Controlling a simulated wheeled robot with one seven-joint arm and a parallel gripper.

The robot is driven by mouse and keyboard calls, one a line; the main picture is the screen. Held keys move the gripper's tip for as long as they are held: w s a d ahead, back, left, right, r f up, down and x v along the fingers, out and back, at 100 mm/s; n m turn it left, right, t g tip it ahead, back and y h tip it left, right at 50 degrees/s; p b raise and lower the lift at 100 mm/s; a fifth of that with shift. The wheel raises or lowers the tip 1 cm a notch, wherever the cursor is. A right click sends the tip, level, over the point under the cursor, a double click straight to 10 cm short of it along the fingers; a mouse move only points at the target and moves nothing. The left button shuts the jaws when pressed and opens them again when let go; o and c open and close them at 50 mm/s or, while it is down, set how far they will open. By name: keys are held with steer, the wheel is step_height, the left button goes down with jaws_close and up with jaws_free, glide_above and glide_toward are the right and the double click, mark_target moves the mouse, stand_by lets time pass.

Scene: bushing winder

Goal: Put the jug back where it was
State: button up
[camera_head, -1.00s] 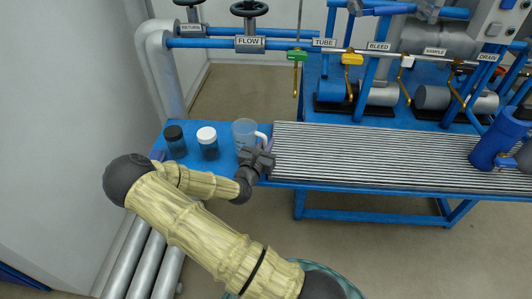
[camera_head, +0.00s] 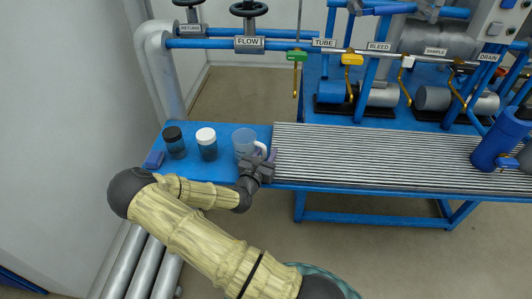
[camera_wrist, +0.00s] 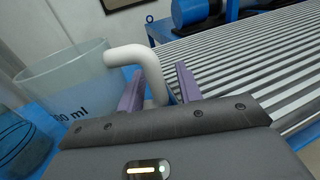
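The jug (camera_head: 243,141) is a clear bluish measuring cup with a white handle. In the head view it stands upright on the blue table's left part, left of the ribbed rack. In the wrist view the jug (camera_wrist: 65,85) is on the left with part of a "ml" marking, and its handle (camera_wrist: 152,72) reaches between my purple fingers. My gripper (camera_head: 264,156) is at the handle side of the jug. In the wrist view the fingers of my gripper (camera_wrist: 160,88) are apart, with a gap visible between the handle and the right finger.
A white-lidded jar (camera_head: 207,145) stands just left of the jug, and a black-lidded jar (camera_head: 174,142) further left. The ribbed rack (camera_head: 370,155) fills the right side. Pipes and labelled valves stand behind.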

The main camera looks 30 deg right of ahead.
steer(key=shift+s+a+r, duration=0.1)
steer(key=shift+a+r, duration=0.05)
steer(key=p+v, duration=0.2)
steer(key=v, duration=0.9)
steer(key=shift+s+a, duration=0.25)
steer(key=shift+a, duration=0.05)
